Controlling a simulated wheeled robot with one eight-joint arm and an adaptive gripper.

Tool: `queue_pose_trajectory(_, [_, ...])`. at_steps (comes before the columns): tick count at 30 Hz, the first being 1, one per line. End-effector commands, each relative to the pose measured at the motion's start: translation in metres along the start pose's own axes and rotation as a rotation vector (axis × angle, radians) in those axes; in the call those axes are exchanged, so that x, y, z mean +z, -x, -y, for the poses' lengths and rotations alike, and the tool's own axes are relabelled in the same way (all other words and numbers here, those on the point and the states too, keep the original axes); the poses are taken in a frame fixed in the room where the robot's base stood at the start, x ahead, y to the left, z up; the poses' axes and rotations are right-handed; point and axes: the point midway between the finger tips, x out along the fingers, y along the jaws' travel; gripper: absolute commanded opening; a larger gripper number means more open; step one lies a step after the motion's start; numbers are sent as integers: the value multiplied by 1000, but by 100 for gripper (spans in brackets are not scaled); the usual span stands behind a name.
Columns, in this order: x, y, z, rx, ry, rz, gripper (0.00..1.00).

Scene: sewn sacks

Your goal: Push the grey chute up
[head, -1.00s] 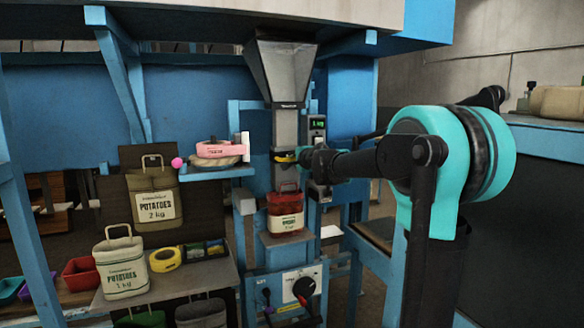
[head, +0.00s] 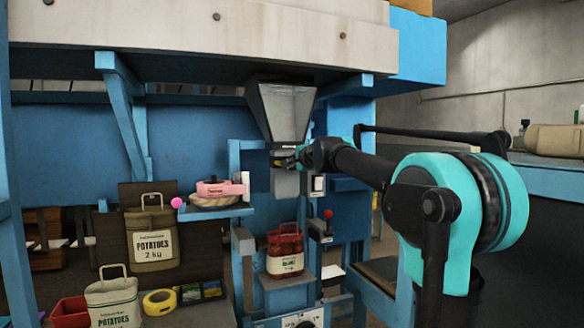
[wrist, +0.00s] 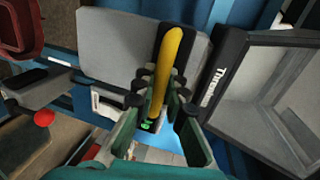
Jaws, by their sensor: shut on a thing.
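The grey chute (head: 286,186) hangs upright just under the grey hopper (head: 286,110), its lower end clear above the red sack (head: 285,250). In the wrist view the chute (wrist: 115,52) is a grey slab with a yellow handle (wrist: 174,62). My gripper (head: 284,159) is at the chute's upper part, just below the hopper's mouth. In the wrist view my gripper (wrist: 162,84) is shut on the yellow handle, with a finger on each side. In the head view the handle is mostly hidden by the fingers.
A blue shelf (head: 225,211) with a pink-and-tan stack stands left of the chute. A red-knobbed lever (head: 328,216) is at the right. Potato sacks (head: 152,240) and yellow tape (head: 159,302) are lower left. The hopper (wrist: 270,105) is close beside my gripper.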

Motion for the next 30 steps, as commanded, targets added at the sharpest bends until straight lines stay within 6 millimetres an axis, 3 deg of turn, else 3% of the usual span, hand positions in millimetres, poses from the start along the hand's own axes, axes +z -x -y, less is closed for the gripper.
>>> queue_pose_trajectory(2, [-2,0,5,-9,-3,-7,0])
queue_pose_trajectory(3, [-2,0,6,-9,-3,-7,13])
queue_pose_trajectory(8, [-1,0,4,-7,-3,-6,32])
queue_pose_trajectory(20, [-1,5,3,-5,-2,-4,33])
queue_pose_trajectory(30, [-1,59,2,-5,-3,-5,33])
